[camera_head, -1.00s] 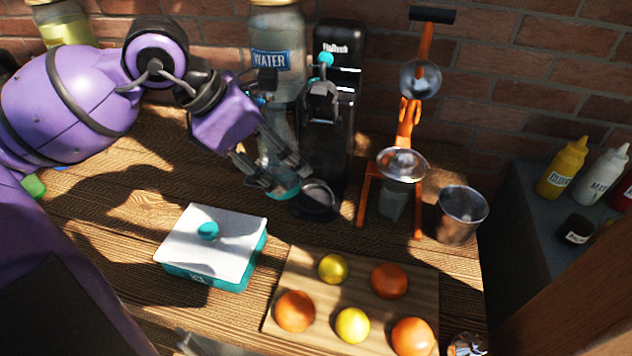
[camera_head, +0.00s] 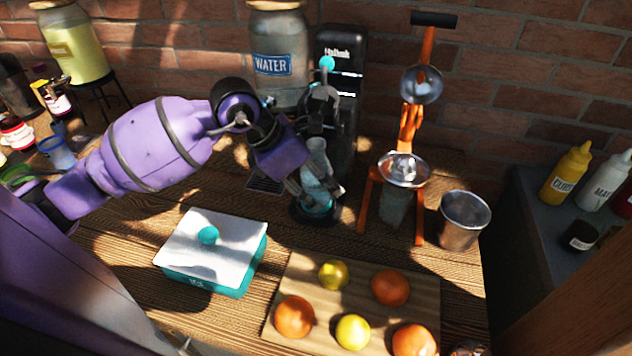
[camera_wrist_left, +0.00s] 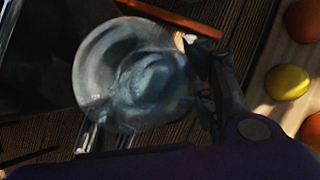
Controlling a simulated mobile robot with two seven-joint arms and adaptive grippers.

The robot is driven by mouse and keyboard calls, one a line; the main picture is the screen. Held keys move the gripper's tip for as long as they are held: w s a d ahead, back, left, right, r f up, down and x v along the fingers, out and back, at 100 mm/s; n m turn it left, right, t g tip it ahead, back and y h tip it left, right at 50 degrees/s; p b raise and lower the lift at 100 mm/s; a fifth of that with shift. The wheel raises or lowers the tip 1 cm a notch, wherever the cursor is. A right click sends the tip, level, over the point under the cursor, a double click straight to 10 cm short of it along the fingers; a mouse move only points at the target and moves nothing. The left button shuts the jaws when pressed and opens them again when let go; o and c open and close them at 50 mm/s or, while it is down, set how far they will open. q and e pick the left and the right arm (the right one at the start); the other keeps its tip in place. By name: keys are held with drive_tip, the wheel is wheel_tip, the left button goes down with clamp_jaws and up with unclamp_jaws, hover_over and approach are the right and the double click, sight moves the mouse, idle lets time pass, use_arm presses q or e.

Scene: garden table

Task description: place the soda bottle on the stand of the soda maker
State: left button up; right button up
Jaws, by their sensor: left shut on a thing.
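The soda bottle (camera_head: 315,179) is clear with a teal base and stands about upright at the soda maker. My left gripper (camera_head: 318,188) is shut on it. The soda maker (camera_head: 340,50) is a tall black machine against the brick wall. Its round black stand (camera_head: 300,214) shows beneath the bottle; whether the base touches it I cannot tell. In the left wrist view the bottle (camera_wrist_left: 130,75) is seen from above between the fingers of my left gripper (camera_wrist_left: 155,120). My right gripper is not in view.
An orange juicer (camera_head: 405,170) and a metal cup (camera_head: 462,220) stand right of the soda maker. A water jar (camera_head: 278,60) is behind. A teal box with white lid (camera_head: 190,245) and a fruit board (camera_head: 380,315) lie in front.

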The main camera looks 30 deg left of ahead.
use_arm(q)
drive_tip(key=shift+f, duration=0.3)
drive_tip(key=o, duration=1.6)
drive_tip(key=shift+a+r, duration=0.1)
drive_tip(key=shift+r, duration=0.25)
drive_tip(key=v, duration=1.1)
drive_tip(key=shift+s+a+r, duration=0.1)
drive_tip(key=shift+s+r, duration=0.15)
